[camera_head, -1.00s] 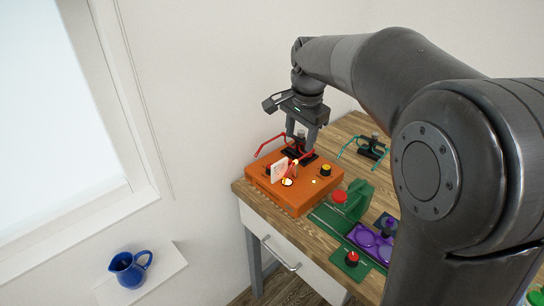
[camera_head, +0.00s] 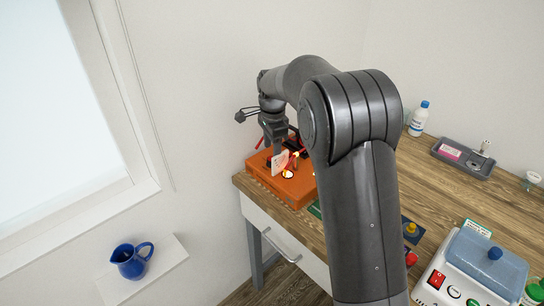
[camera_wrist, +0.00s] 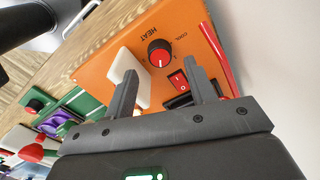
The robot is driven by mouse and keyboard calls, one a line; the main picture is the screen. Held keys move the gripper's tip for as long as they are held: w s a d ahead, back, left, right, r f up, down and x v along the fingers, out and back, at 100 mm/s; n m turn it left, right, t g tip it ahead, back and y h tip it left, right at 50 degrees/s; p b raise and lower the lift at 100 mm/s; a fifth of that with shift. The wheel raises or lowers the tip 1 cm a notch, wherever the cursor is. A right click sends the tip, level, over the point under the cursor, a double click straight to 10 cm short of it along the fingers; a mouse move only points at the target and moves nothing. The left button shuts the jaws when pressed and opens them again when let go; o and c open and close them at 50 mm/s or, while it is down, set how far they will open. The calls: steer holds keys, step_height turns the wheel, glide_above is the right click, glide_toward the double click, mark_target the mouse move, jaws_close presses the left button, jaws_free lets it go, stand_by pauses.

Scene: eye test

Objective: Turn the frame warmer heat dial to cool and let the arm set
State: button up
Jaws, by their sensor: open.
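The frame warmer is an orange box (camera_head: 303,190) on the left end of the wooden table in the head view; its orange top (camera_wrist: 102,68) fills the middle of the wrist view. Its heat dial (camera_wrist: 159,53) is a round black knob with a red face, beside printed HEAT and COOL words. COOL is to the upper right of the dial; its exact setting is hard to read. My gripper (camera_wrist: 159,72) is open, its two fingers apart on either side of the dial in the picture, with no clear contact. In the head view my gripper (camera_head: 272,148) is low over the box.
A white upright plate (camera_wrist: 127,68) stands close by the left finger, and a red rocker switch (camera_wrist: 178,80) by the right one. A red spectacle frame (camera_wrist: 217,55) lies along the box's far side. A green fixture (camera_wrist: 73,102) is next to the box. The table's right front holds a blue-grey lidded device (camera_head: 485,262).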

mark_target(272, 162)
steer(key=shift+f, duration=2.1)
steer(key=shift+c, duration=0.3)
steer(key=c, duration=0.9)
